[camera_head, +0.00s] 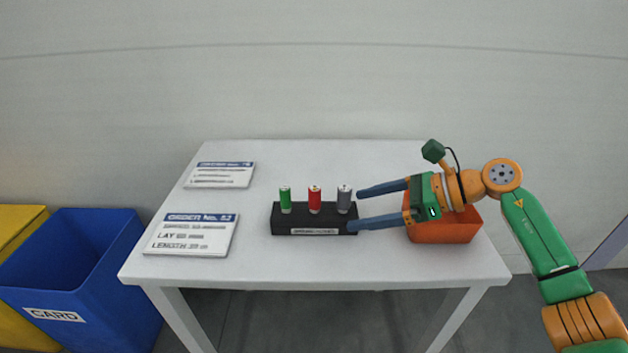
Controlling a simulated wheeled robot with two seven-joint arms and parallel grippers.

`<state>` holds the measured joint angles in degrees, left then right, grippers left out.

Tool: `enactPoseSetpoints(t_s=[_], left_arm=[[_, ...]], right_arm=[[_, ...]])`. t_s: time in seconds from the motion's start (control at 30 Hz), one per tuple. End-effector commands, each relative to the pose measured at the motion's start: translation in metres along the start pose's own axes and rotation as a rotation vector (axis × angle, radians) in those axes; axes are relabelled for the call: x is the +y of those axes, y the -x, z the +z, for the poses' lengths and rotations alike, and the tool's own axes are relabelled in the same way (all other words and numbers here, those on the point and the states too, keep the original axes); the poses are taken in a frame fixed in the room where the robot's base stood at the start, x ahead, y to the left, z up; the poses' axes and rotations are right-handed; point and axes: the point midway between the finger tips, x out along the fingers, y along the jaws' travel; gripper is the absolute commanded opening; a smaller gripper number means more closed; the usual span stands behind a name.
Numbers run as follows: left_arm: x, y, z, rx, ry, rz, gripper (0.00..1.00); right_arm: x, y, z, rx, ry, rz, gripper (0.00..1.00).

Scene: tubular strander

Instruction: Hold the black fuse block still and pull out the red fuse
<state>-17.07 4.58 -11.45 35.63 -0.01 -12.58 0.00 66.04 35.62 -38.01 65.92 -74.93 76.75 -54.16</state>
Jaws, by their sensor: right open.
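The black fuse block (288,226) stands on the white table with a pale label on its front. The red fuse (315,200) stands upright in the middle of the block. A green fuse (285,200) stands to its left and a grey fuse (344,199) to its right. My right gripper (355,209) is open at the block's right end, with its two blue fingers pointing left. The nearer finger overlaps the block's right front corner in the picture; I cannot tell whether it touches. My left gripper is not in view.
An orange-red box (444,233) stands on the table (300,271) below my right gripper. Two order cards (192,241) (220,180) lie at the left. A blue bin (85,255) and a yellow bin (20,218) stand left of the table. The table behind the block is clear.

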Motion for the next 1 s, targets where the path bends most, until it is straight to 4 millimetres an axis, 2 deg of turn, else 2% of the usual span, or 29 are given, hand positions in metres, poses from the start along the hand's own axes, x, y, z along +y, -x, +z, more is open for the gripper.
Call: enactPoseSetpoints(t_s=[0.13,0.23,0.5,0.63,0.8,1.0], left_arm=[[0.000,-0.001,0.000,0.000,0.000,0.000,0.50],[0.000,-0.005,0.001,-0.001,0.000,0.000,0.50],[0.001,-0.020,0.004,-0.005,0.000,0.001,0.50],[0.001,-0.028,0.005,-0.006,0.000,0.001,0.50],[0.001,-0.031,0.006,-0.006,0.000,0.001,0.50],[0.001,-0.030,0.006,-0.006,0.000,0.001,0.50]], right_arm=[[0.000,-0.003,0.000,0.000,0.002,0.001,0.95],[0.000,-0.014,-0.001,0.001,0.001,0.002,0.95],[0.001,-0.069,-0.002,0.000,0.002,0.003,0.95],[0.000,-0.088,-0.002,0.000,0.002,0.001,0.95],[0.000,-0.100,-0.001,0.000,0.001,0.000,0.95],[0.000,-0.100,0.001,0.001,0.001,-0.001,0.95]])
